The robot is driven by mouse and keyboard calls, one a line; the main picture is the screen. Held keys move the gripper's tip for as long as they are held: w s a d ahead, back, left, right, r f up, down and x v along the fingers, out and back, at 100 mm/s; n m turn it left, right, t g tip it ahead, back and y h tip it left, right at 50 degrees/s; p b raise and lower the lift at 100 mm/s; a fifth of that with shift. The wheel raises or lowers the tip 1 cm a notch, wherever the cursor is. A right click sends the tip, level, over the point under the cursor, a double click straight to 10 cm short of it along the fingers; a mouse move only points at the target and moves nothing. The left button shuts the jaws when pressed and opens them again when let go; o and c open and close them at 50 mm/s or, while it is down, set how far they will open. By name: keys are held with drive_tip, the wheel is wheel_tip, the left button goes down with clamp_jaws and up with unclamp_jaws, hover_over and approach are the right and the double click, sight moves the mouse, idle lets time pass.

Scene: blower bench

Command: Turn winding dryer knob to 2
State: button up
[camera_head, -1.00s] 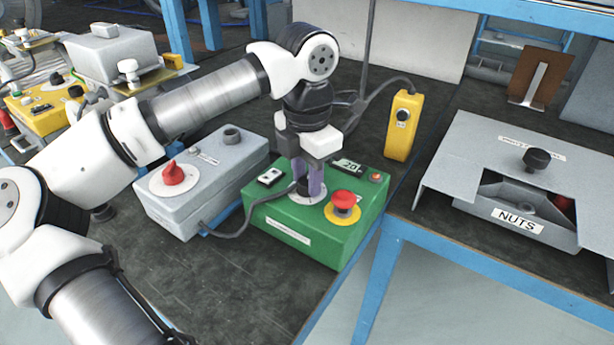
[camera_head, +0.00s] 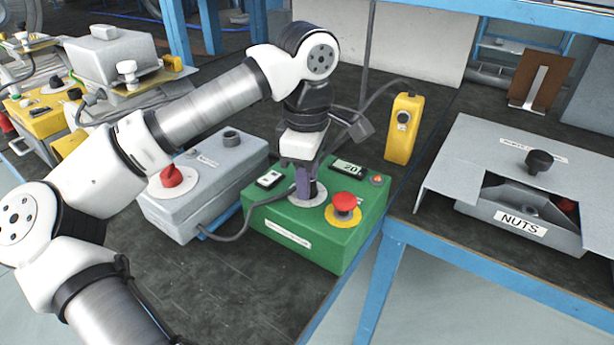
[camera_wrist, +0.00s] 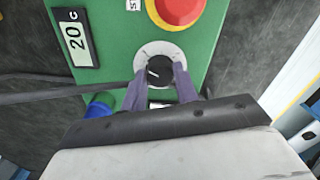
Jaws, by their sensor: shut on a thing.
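A green control box (camera_head: 330,235) stands near the bench's front edge; its front label is too small to read. On its top is a black knob (camera_wrist: 160,70) on a round white dial (camera_wrist: 142,62). My gripper (camera_head: 307,188) points down over the dial, its purple fingers on either side of the knob and shut on it. In the wrist view the fingers (camera_wrist: 160,80) straddle the knob. A short white mark on the knob points left there. The dial's numbers cannot be read. The box's display (camera_head: 347,168) reads 20.
A red stop button (camera_head: 344,201) on a yellow ring sits close right of the knob. A grey box (camera_head: 215,185) with a red knob (camera_head: 172,176) stands left, a yellow pendant (camera_head: 403,128) behind. A dark cable runs beside my gripper.

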drive_tip(key=shift+m, duration=1.5)
drive_tip(key=o, duration=1)
drive_tip(key=shift+c, duration=0.2)
wheel_tip(320, 180, up, 14)
drive_tip(key=p, duration=0.1)
drive_tip(key=shift+p, duration=0.35)
drive_tip(key=shift+f, duration=0.15)
